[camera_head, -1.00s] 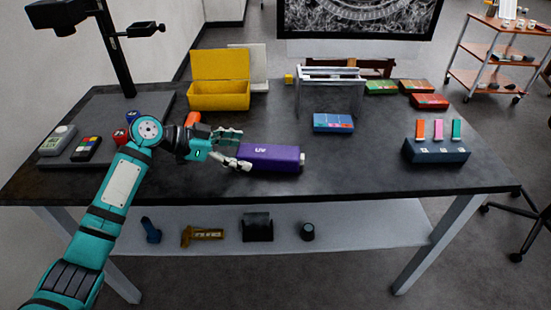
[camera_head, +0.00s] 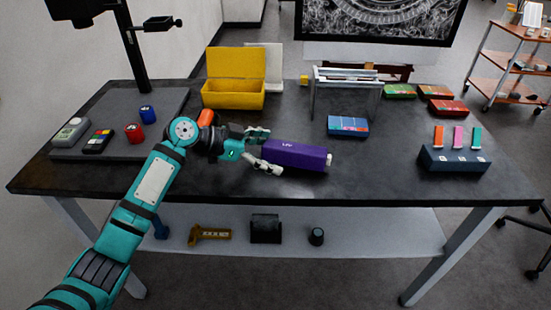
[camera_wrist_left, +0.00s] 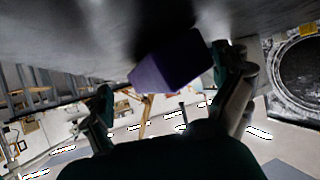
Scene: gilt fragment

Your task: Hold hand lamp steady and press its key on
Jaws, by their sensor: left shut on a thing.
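The hand lamp is a purple block marked "UV" (camera_head: 298,155) with a pale knob at its right end, near the middle of the table in the head view. My left gripper (camera_head: 265,152) is shut on its left end, one finger behind and one in front. In the left wrist view the purple lamp (camera_wrist_left: 168,65) shows between the two fingers, close to the dark tabletop. I cannot tell whether it touches the table. Its key is not clearly visible. My right gripper is in neither view.
A yellow open box (camera_head: 234,92) and a metal-framed stand (camera_head: 345,92) are behind the lamp. A blue box (camera_head: 347,126) lies right of it, and a dark holder with coloured tabs (camera_head: 453,160) stands farther right. The tabletop front right of the lamp is clear.

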